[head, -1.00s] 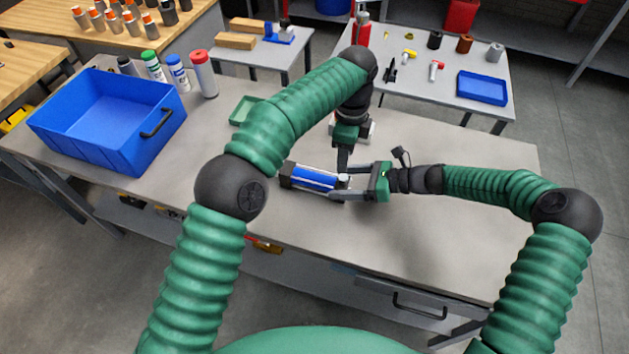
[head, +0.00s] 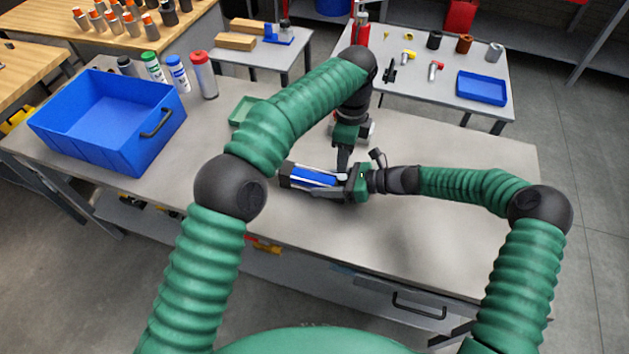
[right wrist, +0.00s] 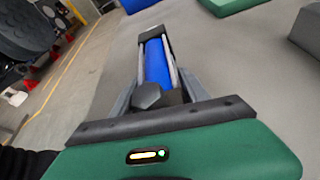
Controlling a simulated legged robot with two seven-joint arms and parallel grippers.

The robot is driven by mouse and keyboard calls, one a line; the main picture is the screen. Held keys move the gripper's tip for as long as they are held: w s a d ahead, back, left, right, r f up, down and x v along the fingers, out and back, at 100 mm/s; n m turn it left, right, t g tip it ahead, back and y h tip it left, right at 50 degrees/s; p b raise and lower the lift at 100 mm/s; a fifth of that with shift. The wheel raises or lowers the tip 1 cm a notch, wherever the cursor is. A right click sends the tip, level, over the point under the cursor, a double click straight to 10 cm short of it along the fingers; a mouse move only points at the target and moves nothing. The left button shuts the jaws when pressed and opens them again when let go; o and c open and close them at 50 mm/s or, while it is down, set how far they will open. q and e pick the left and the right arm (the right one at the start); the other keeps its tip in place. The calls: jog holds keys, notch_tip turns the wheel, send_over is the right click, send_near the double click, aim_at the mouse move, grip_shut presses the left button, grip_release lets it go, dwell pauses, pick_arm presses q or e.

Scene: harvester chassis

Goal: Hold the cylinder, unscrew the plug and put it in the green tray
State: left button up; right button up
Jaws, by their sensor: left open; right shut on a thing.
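The blue cylinder (head: 312,177) with dark end caps and pale rods lies on the grey bench in the head view; it also shows in the right wrist view (right wrist: 156,62). My right gripper (head: 335,190) comes from the right, its fingers shut on either side of the cylinder's near end. A dark hexagonal plug (right wrist: 148,96) shows at that end, between the fingers in the right wrist view. My left gripper (head: 343,165) is open, pointing down just behind the cylinder's right end; its fingertips are partly hidden. The green tray (head: 243,110) is partly behind my left arm.
A large blue bin (head: 80,140) stands at the bench's left, with several bottles (head: 178,75) behind it. The bench's right part is clear. A back table holds a blue tray (head: 482,88) and small parts.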

grip_shut()
jog(key=o, duration=1.2)
grip_release()
jog(key=shift+c, duration=0.2)
